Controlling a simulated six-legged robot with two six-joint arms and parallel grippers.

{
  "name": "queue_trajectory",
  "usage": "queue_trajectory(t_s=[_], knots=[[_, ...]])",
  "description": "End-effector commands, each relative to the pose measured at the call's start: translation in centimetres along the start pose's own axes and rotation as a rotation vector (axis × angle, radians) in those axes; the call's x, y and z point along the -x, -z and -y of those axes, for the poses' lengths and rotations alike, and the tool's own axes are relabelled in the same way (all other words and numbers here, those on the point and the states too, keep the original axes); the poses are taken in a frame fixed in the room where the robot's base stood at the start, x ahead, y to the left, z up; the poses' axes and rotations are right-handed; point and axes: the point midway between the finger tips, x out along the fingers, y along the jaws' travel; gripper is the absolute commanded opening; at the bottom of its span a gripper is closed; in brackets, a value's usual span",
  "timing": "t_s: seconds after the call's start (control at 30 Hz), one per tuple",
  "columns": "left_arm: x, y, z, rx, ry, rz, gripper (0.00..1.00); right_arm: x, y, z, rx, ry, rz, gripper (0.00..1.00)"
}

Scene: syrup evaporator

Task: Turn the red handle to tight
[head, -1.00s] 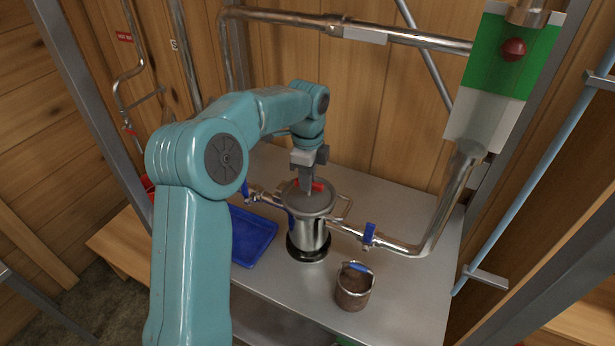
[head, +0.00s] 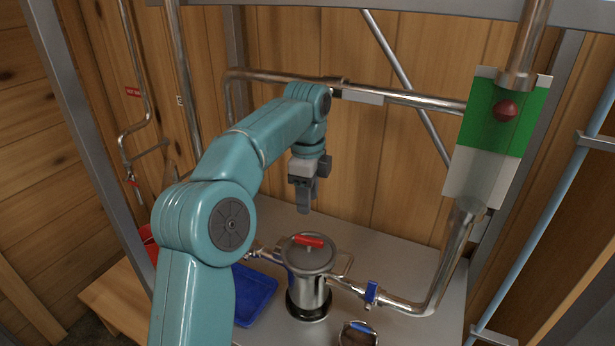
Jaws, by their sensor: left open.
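The red handle (head: 309,240) is a short red bar on top of the lid of a steel canister (head: 307,280). It lies roughly left to right in the picture. The canister stands upright on the metal bench, joined to pipes on both sides. My left gripper (head: 303,208) points down above and slightly behind the handle, apart from it and empty. Its fingers are seen nearly edge-on, so the gap between them hardly shows. My right gripper is out of view.
Blue valve levers sit on the side pipes, one at the right (head: 371,292). A blue tray (head: 252,292) lies left of the canister. A small pail (head: 357,334) stands front right, cut by the frame. A green and white panel with a red ball (head: 505,110) hangs right.

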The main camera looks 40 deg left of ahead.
Motion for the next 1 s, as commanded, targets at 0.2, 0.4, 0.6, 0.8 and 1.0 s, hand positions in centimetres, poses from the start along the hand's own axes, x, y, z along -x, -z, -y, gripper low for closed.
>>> queue_trajectory(t_s=[0.2,0.4,0.6,0.8,1.0], knots=[[3.5,0.1,0.2,0.0,0.001,0.0,0.43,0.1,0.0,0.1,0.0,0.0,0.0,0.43],[4.8,0.1,0.1,-0.001,0.0,0.0,0.43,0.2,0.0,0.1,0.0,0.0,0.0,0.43],[5.0,0.0,0.0,-0.001,-0.001,0.0,0.43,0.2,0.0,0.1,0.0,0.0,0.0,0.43],[5.0,0.0,0.0,-0.001,-0.001,0.0,0.43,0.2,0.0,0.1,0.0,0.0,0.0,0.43],[5.0,0.0,0.0,-0.001,0.0,0.0,0.43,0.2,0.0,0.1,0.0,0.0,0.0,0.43]])
